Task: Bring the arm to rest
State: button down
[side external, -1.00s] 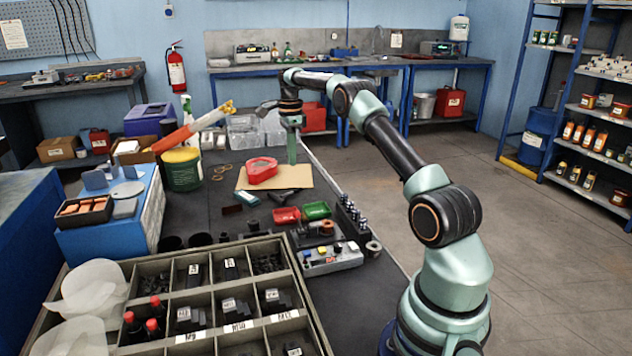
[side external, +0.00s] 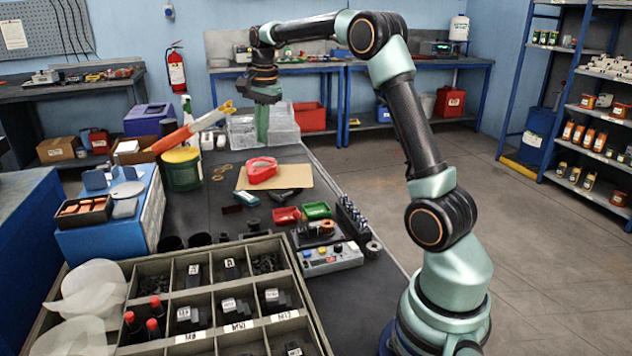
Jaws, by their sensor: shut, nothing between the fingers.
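My gripper (side external: 262,128) is at the end of my green and black arm, pointing down. It is shut and empty, in the air above the far part of the dark bench (side external: 225,237). In the picture its fingers overlap the clear plastic boxes (side external: 283,117) behind it.
A green and yellow can (side external: 181,170) and a slanting orange tube (side external: 185,134) stand left of my gripper. A divided box (side external: 180,264) fills the near end. The floor at right is clear.

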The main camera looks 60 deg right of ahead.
jog(key=s+a+r+n+t, duration=0.1)
jog(key=s+a+r+n, duration=0.35)
jog(key=a, duration=0.35)
jog(key=s+a+f+n+t, duration=0.1)
jog(key=s+a+f+n, duration=0.1)
jog(key=s+a+n, duration=0.4)
jog(key=s+a+f+n+t, duration=0.2)
jog(key=s+a+f+n, duration=0.1)
jog(key=s+a+n, duration=0.4)
jog(key=shift+s+f+y, duration=0.25)
jog(key=shift+s+y, duration=0.15)
jog(key=shift+s, duration=0.05)
